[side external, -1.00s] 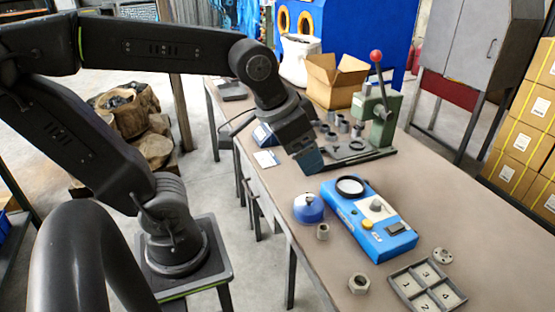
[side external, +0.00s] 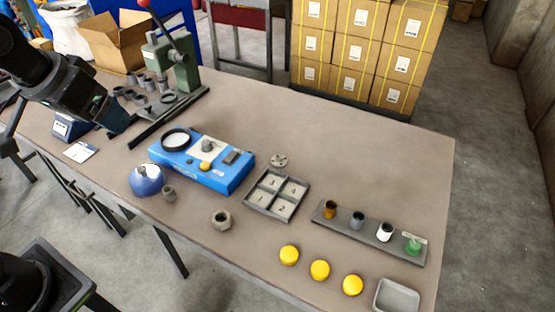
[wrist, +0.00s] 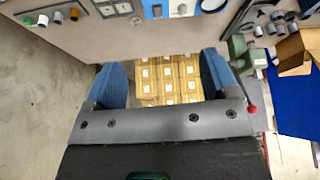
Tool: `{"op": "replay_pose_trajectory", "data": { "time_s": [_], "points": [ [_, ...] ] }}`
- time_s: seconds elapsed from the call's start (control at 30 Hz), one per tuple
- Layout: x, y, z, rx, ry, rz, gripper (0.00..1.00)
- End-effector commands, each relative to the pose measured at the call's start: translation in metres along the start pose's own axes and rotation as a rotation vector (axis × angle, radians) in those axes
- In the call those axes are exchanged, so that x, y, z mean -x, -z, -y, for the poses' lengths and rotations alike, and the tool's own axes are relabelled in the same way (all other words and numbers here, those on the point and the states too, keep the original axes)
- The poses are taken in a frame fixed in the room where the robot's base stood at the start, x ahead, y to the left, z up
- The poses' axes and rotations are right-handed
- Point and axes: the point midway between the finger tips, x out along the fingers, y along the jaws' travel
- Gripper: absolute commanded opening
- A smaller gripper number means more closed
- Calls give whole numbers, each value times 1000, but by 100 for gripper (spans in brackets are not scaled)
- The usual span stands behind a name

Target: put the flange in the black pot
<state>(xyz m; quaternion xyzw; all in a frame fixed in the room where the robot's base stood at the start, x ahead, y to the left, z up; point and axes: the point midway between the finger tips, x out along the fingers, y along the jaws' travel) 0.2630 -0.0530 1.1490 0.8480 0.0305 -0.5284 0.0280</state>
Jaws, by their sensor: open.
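The flange (side external: 279,160), a small grey disc with holes, lies flat on the bench just behind the numbered tray; it also shows near the top of the wrist view (wrist: 136,20). My gripper (side external: 118,117) is above the bench's left part, beside the press and far from flange and pots. In the wrist view its blue fingers (wrist: 162,82) are wide apart with nothing between them.
The numbered tray (side external: 275,195), blue device (side external: 205,163), hex nut (side external: 221,219) and blue dome (side external: 146,180) occupy the middle. The green press (side external: 178,62) stands behind my gripper. Several yellow discs (side external: 320,270) and a grey dish (side external: 397,297) lie in front. The right rear bench is clear.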

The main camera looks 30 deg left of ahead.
Motion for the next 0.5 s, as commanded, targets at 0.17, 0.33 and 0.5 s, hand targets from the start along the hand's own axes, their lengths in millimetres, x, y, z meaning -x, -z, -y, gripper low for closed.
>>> {"op": "replay_pose_trajectory", "data": {
  "time_s": [0.17,0.33,0.5],
  "points": [
    [-27,68,-19,79,31,39,80],
    [-68,122,-43,156,65,61,80],
    [-126,165,-72,232,104,74,80]
  ]
}}
